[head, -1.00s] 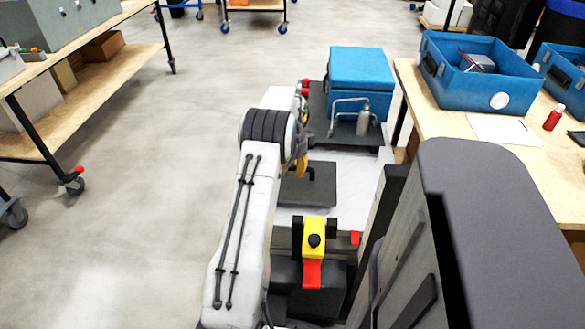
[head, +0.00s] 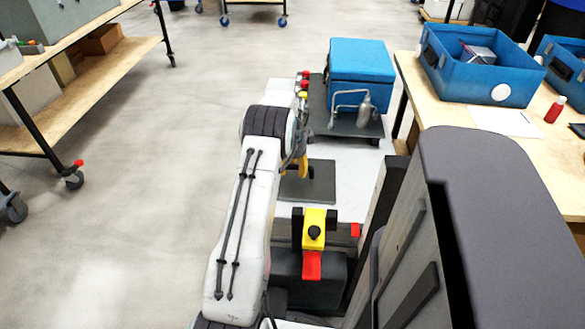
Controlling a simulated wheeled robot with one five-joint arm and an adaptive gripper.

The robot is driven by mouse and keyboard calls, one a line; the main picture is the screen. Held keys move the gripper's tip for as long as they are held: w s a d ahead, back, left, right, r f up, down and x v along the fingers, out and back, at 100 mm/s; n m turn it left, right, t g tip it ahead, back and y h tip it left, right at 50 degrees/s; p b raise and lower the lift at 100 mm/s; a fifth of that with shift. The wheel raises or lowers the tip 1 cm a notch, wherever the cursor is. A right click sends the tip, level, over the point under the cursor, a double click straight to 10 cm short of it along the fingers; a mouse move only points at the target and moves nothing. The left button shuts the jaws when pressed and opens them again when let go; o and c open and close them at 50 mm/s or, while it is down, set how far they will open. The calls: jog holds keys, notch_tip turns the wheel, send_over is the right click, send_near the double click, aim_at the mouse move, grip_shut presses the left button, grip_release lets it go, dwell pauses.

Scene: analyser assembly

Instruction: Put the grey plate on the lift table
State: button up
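A flat dark grey plate (head: 322,190) with a short dark upright piece on it shows just beyond the bend of my arm. It appears level over a pale surface; I cannot tell whether it rests there or hangs above it. The end of my arm, with my gripper (head: 304,168), is mostly hidden behind the elbow; a yellow part of it shows at the plate's left side. I cannot see whether its fingers hold the plate. No thing here is clearly recognisable as the lift table. A dark wheeled platform (head: 340,124) beyond carries a blue box (head: 361,75).
A wooden table (head: 470,105) at the right holds blue bins (head: 470,80), a paper sheet (head: 505,120) and a red bottle (head: 555,110). A wheeled shelf (head: 60,110) stands at the left. A yellow-and-red part (head: 314,222) is in front of the plate. Open floor (head: 150,220) lies left.

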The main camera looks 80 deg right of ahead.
aim_at(292, 180)
notch_tip(292, 180, up, 12)
jog(key=a+p, duration=0.1)
jog(key=p, duration=0.2)
dwell(0.5)
jog(key=shift+r, duration=0.1)
